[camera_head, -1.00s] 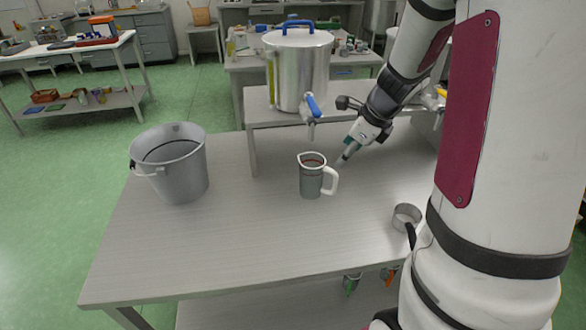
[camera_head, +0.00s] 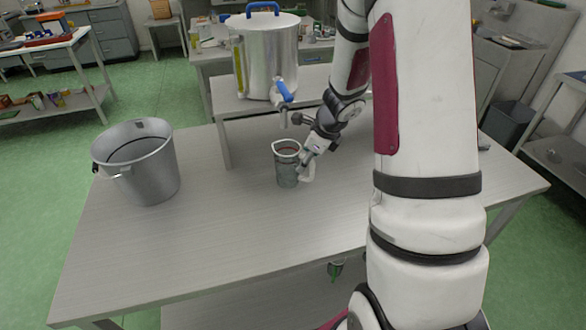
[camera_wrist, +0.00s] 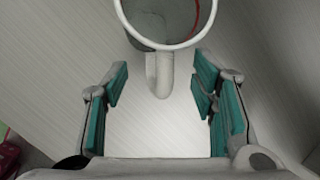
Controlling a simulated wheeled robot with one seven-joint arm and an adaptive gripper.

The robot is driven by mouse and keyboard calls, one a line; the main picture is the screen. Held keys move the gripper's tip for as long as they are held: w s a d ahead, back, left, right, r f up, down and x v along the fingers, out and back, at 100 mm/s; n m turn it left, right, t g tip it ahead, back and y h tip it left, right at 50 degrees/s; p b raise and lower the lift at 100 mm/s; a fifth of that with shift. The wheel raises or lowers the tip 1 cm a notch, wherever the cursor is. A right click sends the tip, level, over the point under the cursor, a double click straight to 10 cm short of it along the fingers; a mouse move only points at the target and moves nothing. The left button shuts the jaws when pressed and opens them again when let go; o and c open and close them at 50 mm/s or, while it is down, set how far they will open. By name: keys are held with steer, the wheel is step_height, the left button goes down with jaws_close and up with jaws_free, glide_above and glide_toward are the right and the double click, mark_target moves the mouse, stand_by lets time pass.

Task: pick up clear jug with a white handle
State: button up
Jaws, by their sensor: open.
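The clear jug (camera_head: 286,168) stands upright on the grey table (camera_head: 215,225), below and in front of the tap of a steel tank. Its white handle (camera_head: 307,168) points right, toward my gripper (camera_head: 308,160). In the wrist view, the jug (camera_wrist: 160,38) is cut off by the top edge, and its white handle (camera_wrist: 159,74) reaches down between the tips of my gripper (camera_wrist: 159,82). The teal-padded fingers are open, one on each side of the handle, with a gap on both sides. A red line shows inside the jug.
A steel tank (camera_head: 268,60) with a blue-handled tap stands on a raised shelf (camera_head: 232,103) just behind the jug. A grey bucket (camera_head: 140,165) stands at the table's left. The table front is clear.

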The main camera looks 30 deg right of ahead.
steer(key=shift+w+f, duration=0.3)
steer(key=shift+f, duration=0.3)
jaws_close()
